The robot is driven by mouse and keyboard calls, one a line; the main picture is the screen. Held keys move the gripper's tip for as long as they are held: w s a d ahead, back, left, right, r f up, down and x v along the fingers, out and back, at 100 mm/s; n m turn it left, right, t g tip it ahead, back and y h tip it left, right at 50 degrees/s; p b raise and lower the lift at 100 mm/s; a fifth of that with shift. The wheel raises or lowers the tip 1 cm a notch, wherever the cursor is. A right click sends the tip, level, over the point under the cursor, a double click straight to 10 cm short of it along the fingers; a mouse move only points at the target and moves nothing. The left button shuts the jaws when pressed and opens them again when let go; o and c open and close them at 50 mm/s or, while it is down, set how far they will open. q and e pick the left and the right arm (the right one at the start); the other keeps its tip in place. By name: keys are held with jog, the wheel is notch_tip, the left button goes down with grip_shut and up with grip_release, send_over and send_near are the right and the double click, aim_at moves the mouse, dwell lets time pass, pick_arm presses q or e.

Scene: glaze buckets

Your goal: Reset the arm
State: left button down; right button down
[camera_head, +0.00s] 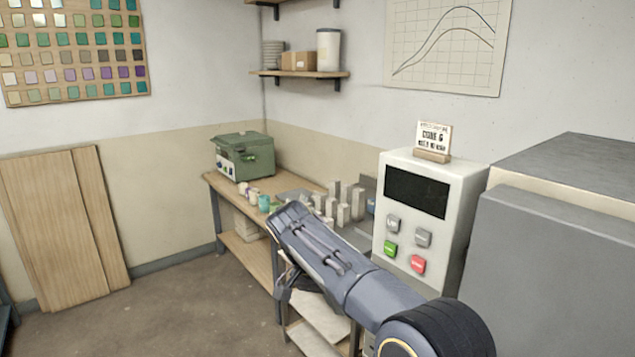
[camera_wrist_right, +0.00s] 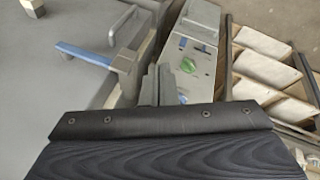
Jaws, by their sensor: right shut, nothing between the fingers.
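My right arm (camera_head: 340,270) comes in from the lower right in the head view and reaches across in front of the wooden workbench (camera_head: 255,262). Its far end bends down, and the fingertips cannot be made out there. In the right wrist view my right gripper (camera_wrist_right: 156,84) has its fingers together with nothing between them. Beyond them are a pale panel with a green button (camera_wrist_right: 188,66) and a grey surface with a blue-and-grey handle (camera_wrist_right: 85,55). My left gripper is not in view.
A white control box (camera_head: 410,240) with a dark screen and several buttons stands right of the arm, beside a grey cabinet (camera_head: 560,270). The bench holds a green machine (camera_head: 243,157), small pots and pale blocks (camera_head: 345,205). Floor at left is clear.

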jog(key=s+d+r+n+y, duration=0.3)
jog(key=s+d+y, duration=0.3)
jog(key=s+d, duration=0.9)
jog(key=s+d+f+n+t+y, duration=0.1)
jog(key=s+f, duration=0.3)
jog(key=s, duration=0.4)
jog(key=s+d+f+n+t+y, duration=0.1)
jog(key=s+f+t, duration=0.2)
jog(key=s, duration=0.6)
jog(key=shift+f+t+y, duration=0.4)
jog(key=shift+t, duration=0.1)
jog(key=c, duration=2.1)
grip_release()
jog(key=shift+s, duration=0.1)
